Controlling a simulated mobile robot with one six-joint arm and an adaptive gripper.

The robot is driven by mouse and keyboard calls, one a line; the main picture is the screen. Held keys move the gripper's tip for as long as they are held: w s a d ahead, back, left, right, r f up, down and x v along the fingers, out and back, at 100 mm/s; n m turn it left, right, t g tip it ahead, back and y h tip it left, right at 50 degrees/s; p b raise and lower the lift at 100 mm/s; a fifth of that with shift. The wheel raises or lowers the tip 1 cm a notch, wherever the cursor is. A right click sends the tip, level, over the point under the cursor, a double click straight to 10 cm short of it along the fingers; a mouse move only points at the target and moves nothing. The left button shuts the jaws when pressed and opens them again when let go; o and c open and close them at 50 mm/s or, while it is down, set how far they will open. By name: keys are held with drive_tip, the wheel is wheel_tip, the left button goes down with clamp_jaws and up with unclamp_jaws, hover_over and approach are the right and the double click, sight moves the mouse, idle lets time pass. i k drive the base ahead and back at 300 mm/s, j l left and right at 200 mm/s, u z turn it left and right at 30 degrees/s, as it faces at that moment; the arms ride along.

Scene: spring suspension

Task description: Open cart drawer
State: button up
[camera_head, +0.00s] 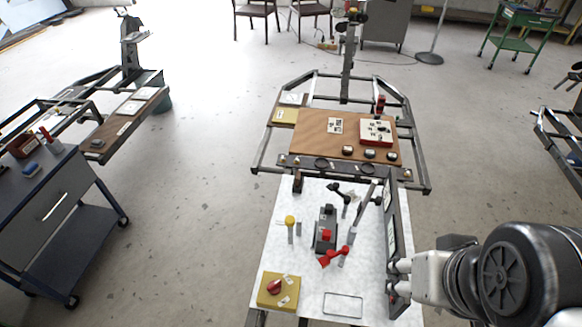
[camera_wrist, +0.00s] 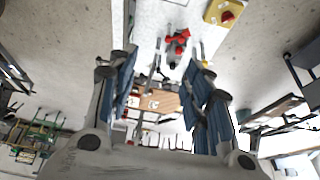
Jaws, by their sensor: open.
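The blue-grey cart (camera_head: 62,215) stands at the far left in the head view. Its drawer front (camera_head: 45,225) carries a slim light handle (camera_head: 55,206) and looks shut. In the wrist view a blue-grey piece of the cart (camera_wrist: 306,62) shows at the right edge; its handle cannot be made out there. My gripper (camera_wrist: 160,68) is open, with blue-padded fingers apart and nothing between them. In the head view my arm comes in from the lower right, and my gripper is by the right edge of the white table, far from the cart.
The white table (camera_head: 262,262) holds a yellow box (camera_head: 266,298) and red-and-dark tools (camera_head: 326,234). A metal frame with a wooden board (camera_head: 310,118) stands behind it. Clear floor (camera_head: 190,240) lies between table and cart. Another bench (camera_head: 140,105) stands behind the cart.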

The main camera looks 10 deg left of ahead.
sight(24, 235)
drive_tip(key=u, duration=2.25)
drive_tip(key=i+j, duration=0.1)
drive_tip(key=j, duration=0.2)
drive_tip(key=i+j, duration=0.15)
drive_tip(key=j, duration=0.15)
drive_tip(key=i+j, duration=0.1)
drive_tip(key=j, duration=0.2)
drive_tip(key=i+j, duration=0.15)
drive_tip(key=i, duration=0.5)
drive_tip(key=i+j, duration=0.2)
drive_tip(key=i, duration=0.45)
drive_tip(key=i+j, duration=0.15)
drive_tip(key=i, duration=0.55)
drive_tip(key=i+l+u, duration=0.1)
drive_tip(key=i+l, duration=0.8)
